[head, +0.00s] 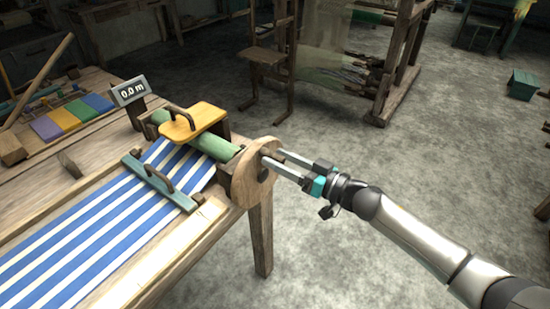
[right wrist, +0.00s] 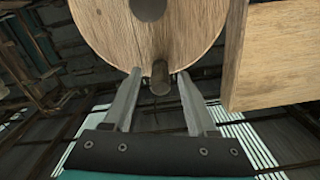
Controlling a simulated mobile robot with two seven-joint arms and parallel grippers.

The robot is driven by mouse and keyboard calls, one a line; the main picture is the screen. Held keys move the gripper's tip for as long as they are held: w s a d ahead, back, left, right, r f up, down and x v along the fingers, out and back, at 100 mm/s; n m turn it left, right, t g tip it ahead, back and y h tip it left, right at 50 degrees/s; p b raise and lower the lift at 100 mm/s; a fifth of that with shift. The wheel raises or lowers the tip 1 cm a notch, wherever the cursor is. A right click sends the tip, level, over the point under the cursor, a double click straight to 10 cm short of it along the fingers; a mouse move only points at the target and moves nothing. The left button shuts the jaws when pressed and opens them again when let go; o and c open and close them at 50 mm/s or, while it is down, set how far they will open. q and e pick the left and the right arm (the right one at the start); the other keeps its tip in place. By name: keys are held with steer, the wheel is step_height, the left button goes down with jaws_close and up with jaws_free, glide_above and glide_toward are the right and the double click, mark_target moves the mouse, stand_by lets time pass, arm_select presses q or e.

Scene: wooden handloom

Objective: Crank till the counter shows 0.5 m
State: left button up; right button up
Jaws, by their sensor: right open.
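The counter (head: 131,91) on the table reads 0.0 m. A round wooden crank wheel (head: 254,178) stands at the right end of the green roller (head: 218,148); it also shows in the right wrist view (right wrist: 150,35). A short wooden peg handle (right wrist: 159,80) sticks out near the wheel's lower rim in that view. My right gripper (head: 275,158) is open at the wheel, its fingers on either side of the peg, with gaps visible in the right wrist view (right wrist: 157,84). My left gripper is not in view.
Blue-and-white striped cloth (head: 75,235) runs along the table, with a green handled bar (head: 158,181) across it. A yellow handled board (head: 193,122) sits above the roller. A chair (head: 268,60) stands behind. The floor to the right is mostly clear.

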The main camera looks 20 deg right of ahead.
steer(key=shift+x, duration=0.8)
jaws_close()
stand_by(1.0)
